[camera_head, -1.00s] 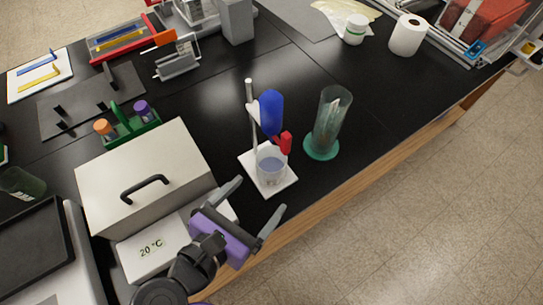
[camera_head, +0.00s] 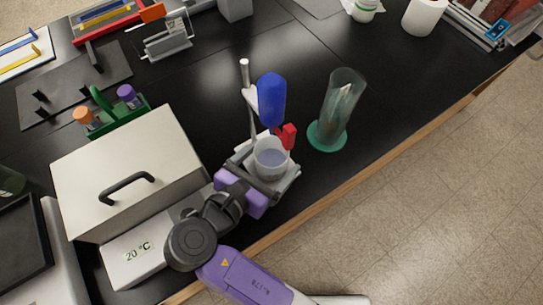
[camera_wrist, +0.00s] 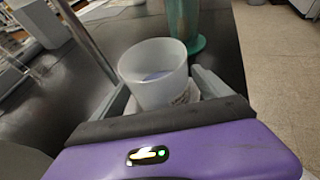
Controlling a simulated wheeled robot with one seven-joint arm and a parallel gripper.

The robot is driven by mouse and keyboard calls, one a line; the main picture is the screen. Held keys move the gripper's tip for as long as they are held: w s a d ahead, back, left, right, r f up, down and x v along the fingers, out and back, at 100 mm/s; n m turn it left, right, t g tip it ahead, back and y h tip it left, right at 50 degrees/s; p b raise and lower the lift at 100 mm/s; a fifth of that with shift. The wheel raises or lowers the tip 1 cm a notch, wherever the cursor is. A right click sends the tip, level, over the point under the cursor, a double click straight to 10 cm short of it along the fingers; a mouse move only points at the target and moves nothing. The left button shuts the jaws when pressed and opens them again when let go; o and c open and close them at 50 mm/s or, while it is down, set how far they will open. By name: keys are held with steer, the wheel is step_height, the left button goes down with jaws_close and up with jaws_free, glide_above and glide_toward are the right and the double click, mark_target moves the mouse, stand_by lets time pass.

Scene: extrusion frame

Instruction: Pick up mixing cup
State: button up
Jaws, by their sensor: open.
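In the wrist view the cup (camera_wrist: 154,75) is directly ahead. My gripper (camera_head: 268,170) is open, with one finger on each side of the cup. In the wrist view my gripper (camera_wrist: 165,90) shows its grey fingers left and right of the cup, apart from it on at least the right.
A stand rod (camera_head: 247,100) and the blue part (camera_head: 271,98) rise close behind the cup. A green-based clear cylinder (camera_head: 340,105) stands to the right. A white box with a black handle (camera_head: 125,165) is at left. The bench edge (camera_head: 370,165) is near.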

mark_target(280, 147)
steer(key=shift+w+d+f, duration=0.3)
steer(key=shift+w, duration=0.15)
steer(key=c, duration=1.6)
steer(key=shift+o, duration=0.2)
steer(key=shift+r, duration=0.25)
steer(key=shift+r, duration=1.5)
steer(key=s+d, duration=1)
steer(key=s, duration=0.5)
step_height(280, 147, up, 6)
steer(key=p, duration=0.9)
